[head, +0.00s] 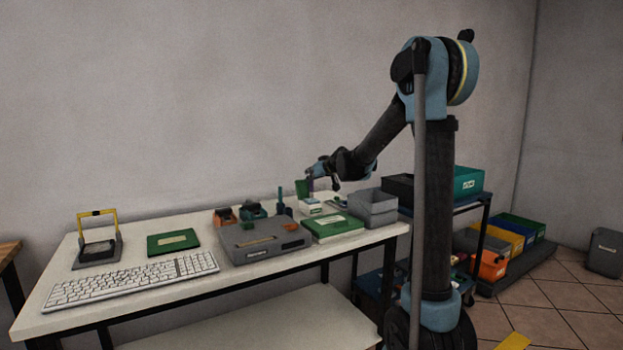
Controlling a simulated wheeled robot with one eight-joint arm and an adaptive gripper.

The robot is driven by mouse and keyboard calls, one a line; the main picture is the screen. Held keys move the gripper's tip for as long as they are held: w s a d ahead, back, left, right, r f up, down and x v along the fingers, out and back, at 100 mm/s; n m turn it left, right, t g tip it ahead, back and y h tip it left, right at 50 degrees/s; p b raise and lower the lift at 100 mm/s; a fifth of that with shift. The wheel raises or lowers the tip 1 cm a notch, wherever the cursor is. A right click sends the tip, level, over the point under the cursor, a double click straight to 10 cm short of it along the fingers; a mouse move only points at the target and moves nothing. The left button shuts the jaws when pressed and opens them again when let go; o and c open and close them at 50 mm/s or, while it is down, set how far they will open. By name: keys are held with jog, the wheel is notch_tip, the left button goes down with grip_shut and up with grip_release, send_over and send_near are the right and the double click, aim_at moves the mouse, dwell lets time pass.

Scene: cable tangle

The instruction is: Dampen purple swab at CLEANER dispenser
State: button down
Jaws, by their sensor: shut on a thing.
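My gripper (322,181) is over the back right part of the table, with my arm reaching in from the right. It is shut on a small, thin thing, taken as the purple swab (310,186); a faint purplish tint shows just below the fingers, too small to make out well. A small white box with green parts (311,206) stands right under the gripper and may be the CLEANER dispenser; its label is not readable. I cannot tell whether the swab touches it.
Close around are a grey device (264,241), a green box (333,228), grey stacked bins (373,206) and a dark upright holder (281,203). A keyboard (133,279), green board (173,242) and yellow-handled stand (97,243) lie left. A blue cart (480,203) stands right.

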jog(key=shift+f, duration=0.45)
dwell(1.3)
jog(key=shift+r, duration=3.5)
jog(key=shift+s, duration=0.1)
